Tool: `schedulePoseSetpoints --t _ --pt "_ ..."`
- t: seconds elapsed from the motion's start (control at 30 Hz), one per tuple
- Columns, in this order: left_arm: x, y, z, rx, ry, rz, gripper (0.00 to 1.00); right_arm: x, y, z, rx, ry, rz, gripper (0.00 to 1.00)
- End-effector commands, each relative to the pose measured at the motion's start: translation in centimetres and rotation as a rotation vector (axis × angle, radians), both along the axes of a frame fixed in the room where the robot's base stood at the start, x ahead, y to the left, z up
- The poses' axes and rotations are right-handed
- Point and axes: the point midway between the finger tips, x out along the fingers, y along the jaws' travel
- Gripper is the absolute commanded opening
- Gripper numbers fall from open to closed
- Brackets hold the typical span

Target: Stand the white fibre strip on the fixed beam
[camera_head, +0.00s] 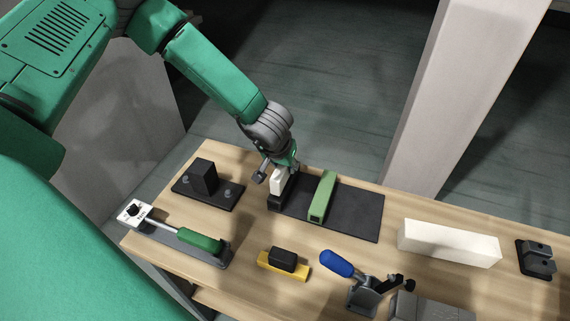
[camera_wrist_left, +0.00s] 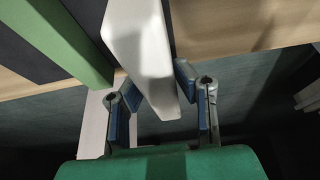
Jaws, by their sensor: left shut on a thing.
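The white fibre strip (camera_head: 279,181) is between the fingers of my left gripper (camera_head: 277,168), above a short dark block (camera_head: 276,203) at the left end of the dark mat (camera_head: 355,212). I cannot tell whether the strip touches this block. In the left wrist view the strip (camera_wrist_left: 143,50) runs between the two blue-padded fingers of my left gripper (camera_wrist_left: 160,103), which is shut on it. A green beam (camera_head: 322,195) lies on the mat just right of the strip; it also shows in the left wrist view (camera_wrist_left: 62,40). My right gripper is out of view.
A black block fixture (camera_head: 204,177) stands to the left. A green-handled lever (camera_head: 200,240), a yellow block (camera_head: 283,266) with a black piece on top and a blue-handled clamp (camera_head: 337,263) are in front. A long white block (camera_head: 448,243) lies on the right. A pale post (camera_head: 455,95) rises behind.

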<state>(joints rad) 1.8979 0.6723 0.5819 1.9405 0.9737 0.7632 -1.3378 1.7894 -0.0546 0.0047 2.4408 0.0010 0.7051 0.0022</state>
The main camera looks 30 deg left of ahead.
Motion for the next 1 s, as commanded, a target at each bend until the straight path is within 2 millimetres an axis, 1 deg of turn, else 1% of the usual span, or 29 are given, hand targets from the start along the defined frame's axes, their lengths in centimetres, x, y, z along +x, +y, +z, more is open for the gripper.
schedulePoseSetpoints --t 0.33,1.0 --pt "0.01 0.00 -0.09 0.000 0.000 0.000 0.00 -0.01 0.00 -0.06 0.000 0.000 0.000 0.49" --pt "0.02 0.00 -0.90 0.000 0.000 0.001 0.00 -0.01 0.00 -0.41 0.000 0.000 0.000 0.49"
